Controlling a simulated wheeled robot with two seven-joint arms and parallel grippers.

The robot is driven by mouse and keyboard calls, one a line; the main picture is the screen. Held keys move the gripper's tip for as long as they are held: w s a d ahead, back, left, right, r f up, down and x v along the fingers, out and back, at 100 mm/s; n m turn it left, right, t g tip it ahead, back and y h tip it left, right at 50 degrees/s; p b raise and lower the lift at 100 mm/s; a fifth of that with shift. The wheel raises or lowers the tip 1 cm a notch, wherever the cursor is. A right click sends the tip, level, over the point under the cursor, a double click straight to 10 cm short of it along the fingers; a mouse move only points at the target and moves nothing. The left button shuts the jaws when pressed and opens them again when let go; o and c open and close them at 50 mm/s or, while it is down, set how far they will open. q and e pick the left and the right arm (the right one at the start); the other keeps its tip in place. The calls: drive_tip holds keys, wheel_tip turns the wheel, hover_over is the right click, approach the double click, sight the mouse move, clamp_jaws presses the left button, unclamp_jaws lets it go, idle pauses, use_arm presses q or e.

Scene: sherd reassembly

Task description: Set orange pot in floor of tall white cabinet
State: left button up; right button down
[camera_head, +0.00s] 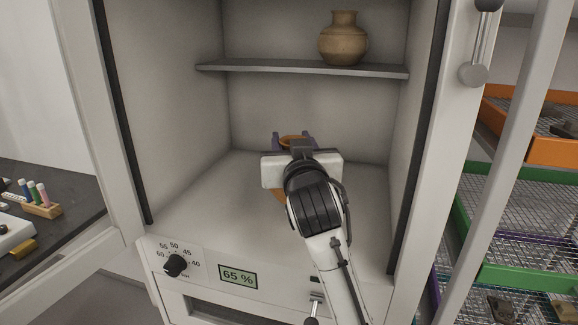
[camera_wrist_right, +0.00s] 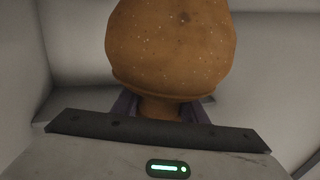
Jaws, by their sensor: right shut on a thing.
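The orange pot (camera_head: 291,139) is inside the tall white cabinet (camera_head: 170,195), mostly hidden behind my right gripper (camera_head: 292,140) in the head view. My right gripper is shut on the pot, with a purple finger on each side of it. In the right wrist view the orange pot (camera_wrist_right: 170,50) fills the upper middle, its narrow part between the fingers and its wide body beyond. The pot is over the cabinet floor (camera_head: 235,205); I cannot tell whether it touches the floor. My left gripper is not in view.
A grey shelf (camera_head: 300,68) crosses the cabinet above my gripper, with a tan jar (camera_head: 343,40) on it. The cabinet floor around the pot is bare. Wire racks with orange (camera_head: 530,140) and green trays stand at the right. A dark counter (camera_head: 70,215) is at the left.

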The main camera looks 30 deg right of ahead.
sight(279, 193)
drive_tip(key=shift+a+f, duration=0.1)
drive_tip(key=shift+f, duration=1.75)
drive_tip(key=shift+f+b, duration=0.15)
drive_tip(key=shift+b, duration=0.2)
drive_tip(key=c, duration=1.1)
unclamp_jaws()
drive_tip(key=shift+r, duration=0.2)
drive_tip(key=v, duration=0.7)
drive_tip(key=shift+s+a+f, duration=0.1)
drive_tip(key=shift+s, duration=0.15)
